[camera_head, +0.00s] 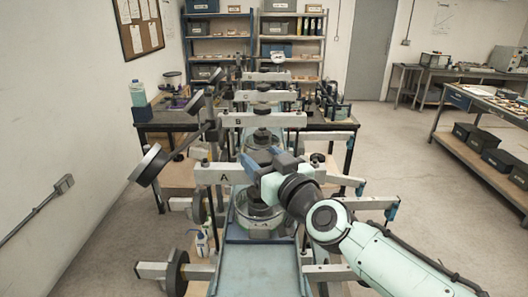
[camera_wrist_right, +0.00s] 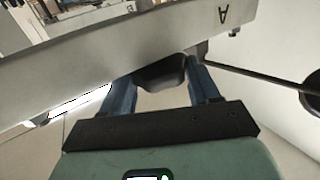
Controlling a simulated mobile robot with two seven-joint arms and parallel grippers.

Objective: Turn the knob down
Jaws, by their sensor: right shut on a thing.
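The knob (camera_wrist_right: 160,72) is a dark, rounded piece at the lower edge of the pale beam (camera_wrist_right: 80,75) marked A, seen in the right wrist view. My right gripper (camera_wrist_right: 162,84) has its two blue fingers on either side of the knob and is shut on it. In the head view my right gripper (camera_head: 250,164) reaches in from the right to the middle of the nearest beam A (camera_head: 212,176). The knob is hidden there behind the gripper. My left gripper is not in view.
Below beam A stands a clear round dish (camera_head: 262,222) with a dark weight. Beam B (camera_head: 238,120) and more frames stand behind in a row. A blue tray (camera_head: 258,270) lies in front, empty.

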